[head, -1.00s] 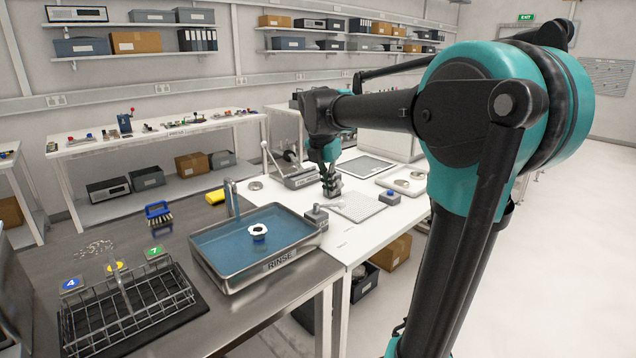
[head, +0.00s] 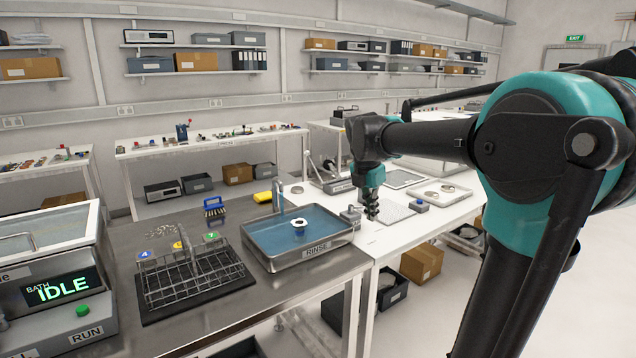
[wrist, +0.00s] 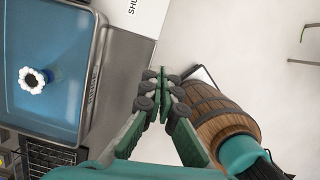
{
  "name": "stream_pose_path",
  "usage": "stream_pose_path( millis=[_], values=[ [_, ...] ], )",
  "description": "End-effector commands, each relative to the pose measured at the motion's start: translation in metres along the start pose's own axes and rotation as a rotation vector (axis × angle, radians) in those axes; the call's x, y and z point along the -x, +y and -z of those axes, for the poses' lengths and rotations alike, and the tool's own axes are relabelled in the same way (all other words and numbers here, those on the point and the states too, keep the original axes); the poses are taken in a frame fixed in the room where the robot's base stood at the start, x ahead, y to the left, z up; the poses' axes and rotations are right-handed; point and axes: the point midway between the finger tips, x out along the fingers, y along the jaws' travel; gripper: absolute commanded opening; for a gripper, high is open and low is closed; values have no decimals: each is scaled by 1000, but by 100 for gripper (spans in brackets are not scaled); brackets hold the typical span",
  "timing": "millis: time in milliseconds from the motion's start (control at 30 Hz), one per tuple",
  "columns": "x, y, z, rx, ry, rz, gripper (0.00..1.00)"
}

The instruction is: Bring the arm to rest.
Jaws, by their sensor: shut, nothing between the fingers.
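My gripper (head: 372,212) hangs with its fingers pointing down over the white table (head: 385,241), just right of the rinse tank. In the wrist view the fingertips (wrist: 160,75) meet, with nothing held between them. My arm reaches in from the right of the head view, and its wrist is bent downward. What touches the fingertips, if anything, cannot be told.
The rinse tank (head: 262,258) holds blue water and a white-and-blue part (head: 299,226). A wire rack (head: 190,278) stands left of it, and a bath unit reading IDLE (head: 55,290) further left. A small grey box (head: 419,206) and a tray (head: 443,191) lie near my gripper. Wrist view: a wooden barrel-like object (wrist: 215,118).

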Motion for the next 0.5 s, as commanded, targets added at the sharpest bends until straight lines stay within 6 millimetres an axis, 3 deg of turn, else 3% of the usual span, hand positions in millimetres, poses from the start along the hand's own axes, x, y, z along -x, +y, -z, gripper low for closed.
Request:
stream_pose_path(
  millis=[267, 500],
  values=[
    [-20, -15, 10, -191, 6, -21, 0],
    [-48, -37, 25, -473, 23, -49, 0]
  ],
)
